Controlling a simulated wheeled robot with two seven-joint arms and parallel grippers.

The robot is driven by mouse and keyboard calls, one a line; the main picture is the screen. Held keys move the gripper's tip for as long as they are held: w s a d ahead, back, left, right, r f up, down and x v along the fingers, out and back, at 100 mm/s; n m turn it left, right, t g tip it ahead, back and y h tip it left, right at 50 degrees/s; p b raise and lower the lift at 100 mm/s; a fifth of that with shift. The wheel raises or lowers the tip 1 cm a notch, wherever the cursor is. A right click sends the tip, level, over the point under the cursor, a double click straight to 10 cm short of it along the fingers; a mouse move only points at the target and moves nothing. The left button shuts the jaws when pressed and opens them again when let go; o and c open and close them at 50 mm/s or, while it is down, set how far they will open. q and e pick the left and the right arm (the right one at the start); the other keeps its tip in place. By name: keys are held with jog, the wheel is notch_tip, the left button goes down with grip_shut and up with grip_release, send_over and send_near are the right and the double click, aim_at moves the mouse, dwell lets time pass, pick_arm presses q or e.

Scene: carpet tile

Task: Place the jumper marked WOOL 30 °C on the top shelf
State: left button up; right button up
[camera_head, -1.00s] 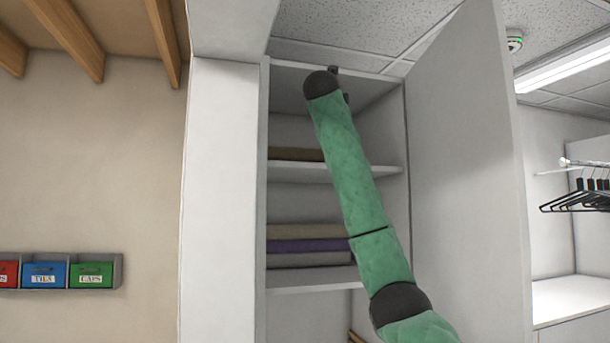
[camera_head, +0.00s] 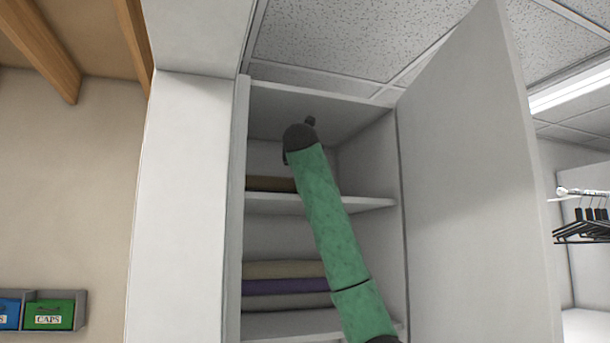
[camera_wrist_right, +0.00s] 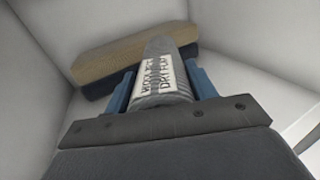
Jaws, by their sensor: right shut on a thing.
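The grey folded jumper (camera_wrist_right: 158,55) is in my right gripper (camera_wrist_right: 163,88), between its blue fingers, in the right wrist view. Its white label (camera_wrist_right: 162,73) faces the camera; it seems to read WOOL and DRY FLAT, but the print is small and blurred. In the head view my green right arm reaches into the open cupboard's upper compartment; its dark wrist hides the jumper and most of the gripper. The top shelf (camera_head: 345,203) is a white board below the wrist. My left gripper is not in view.
A brown folded garment (camera_head: 270,184) lies on the top shelf; the wrist view shows a tan one (camera_wrist_right: 130,55) over a dark one (camera_wrist_right: 100,84). Beige (camera_head: 285,269) and purple (camera_head: 285,286) garments lie a shelf below. The open door (camera_head: 465,190) stands right of my arm.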

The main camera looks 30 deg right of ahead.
jog(key=shift+f, duration=0.2)
jog(key=shift+s+a+f, duration=0.1)
jog(key=shift+s+a, duration=0.15)
jog(key=shift+s, duration=0.1)
jog(key=shift+s+a+f+p, duration=0.15)
jog(key=shift+s+f+p, duration=0.05)
jog(key=shift+p, duration=0.25)
jog(key=shift+f, duration=0.4)
jog(key=shift+w+d+f+p, duration=0.15)
jog(key=shift+w+f+p, duration=0.1)
jog(key=shift+f, duration=0.25)
jog(key=shift+w+d+f+p, duration=0.1)
jog(key=shift+f+p, duration=0.15)
jog(key=shift+f, duration=0.4)
jog(key=shift+s+a+r, duration=0.15)
jog(key=shift+s, duration=0.1)
jog(key=shift+f, duration=0.2)
jog(key=o, duration=1.2)
jog(key=shift+w, duration=0.2)
jog(key=shift+s, duration=0.1)
jog(key=shift+s+r, duration=0.1)
